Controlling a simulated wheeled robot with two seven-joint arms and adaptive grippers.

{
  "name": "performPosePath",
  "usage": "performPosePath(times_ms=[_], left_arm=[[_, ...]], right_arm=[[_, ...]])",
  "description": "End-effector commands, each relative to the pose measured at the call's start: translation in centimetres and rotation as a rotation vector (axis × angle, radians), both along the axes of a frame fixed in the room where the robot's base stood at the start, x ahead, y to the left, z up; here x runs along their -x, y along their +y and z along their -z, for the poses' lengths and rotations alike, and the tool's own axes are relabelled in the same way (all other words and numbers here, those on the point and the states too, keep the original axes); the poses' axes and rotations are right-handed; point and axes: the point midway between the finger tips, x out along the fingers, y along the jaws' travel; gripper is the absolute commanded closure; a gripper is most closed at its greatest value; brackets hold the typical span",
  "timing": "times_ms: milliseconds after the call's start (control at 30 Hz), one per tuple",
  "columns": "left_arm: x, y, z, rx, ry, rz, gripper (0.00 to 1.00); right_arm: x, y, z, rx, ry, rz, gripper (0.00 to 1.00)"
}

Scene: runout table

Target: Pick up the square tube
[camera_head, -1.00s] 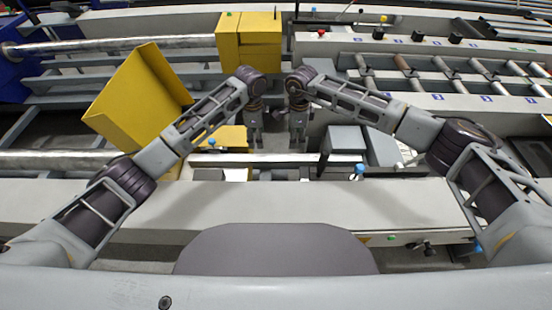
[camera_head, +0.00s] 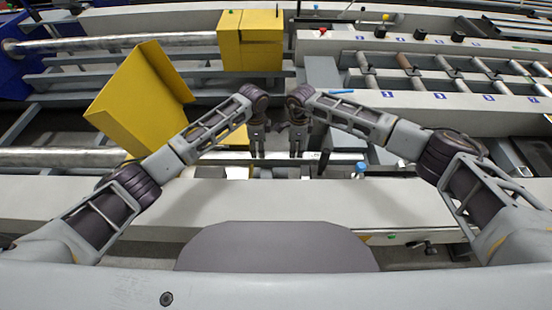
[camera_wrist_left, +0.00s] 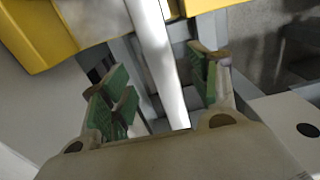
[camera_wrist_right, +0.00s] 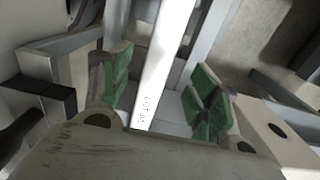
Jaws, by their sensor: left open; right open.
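The square tube is a long, pale, straight bar (camera_head: 340,157) lying crosswise in front of me in the head view. In the left wrist view the tube (camera_wrist_left: 165,65) runs between the green-padded fingers. In the right wrist view the tube (camera_wrist_right: 158,75) carries small printed lettering and also runs between the fingers. My left gripper (camera_head: 258,155) and my right gripper (camera_head: 297,155) are close together over the tube, pointing down. Both are open, with gaps between the tube and the pads in the wrist views. Whether the fingertips reach below the tube is unclear.
A tilted yellow guard (camera_head: 140,95) stands left of my left arm, and a yellow box (camera_head: 250,40) stands behind the grippers. A roller table (camera_head: 450,75) lies at the back right. A pale machine beam (camera_head: 210,203) runs across in front, with its top clear.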

Motion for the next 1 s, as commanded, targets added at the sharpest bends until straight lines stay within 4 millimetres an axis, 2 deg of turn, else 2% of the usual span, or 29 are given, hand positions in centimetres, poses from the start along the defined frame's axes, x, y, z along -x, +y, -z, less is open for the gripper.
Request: performPosePath(times_ms=[500, 700, 1000], left_arm=[[0.0, 0.0, 5.9, -0.001, 0.001, -0.001, 0.39], [0.0, 0.0, 6.9, 0.000, 0.000, -0.001, 0.39], [0.0, 0.0, 7.1, 0.000, -0.001, -0.001, 0.39]], right_arm=[[0.0, 0.1, 5.9, 0.000, 0.000, 0.000, 0.39], [0.0, 0.0, 6.9, 0.000, 0.000, 0.000, 0.39], [0.0, 0.0, 7.1, 0.000, -0.001, -0.001, 0.39]])
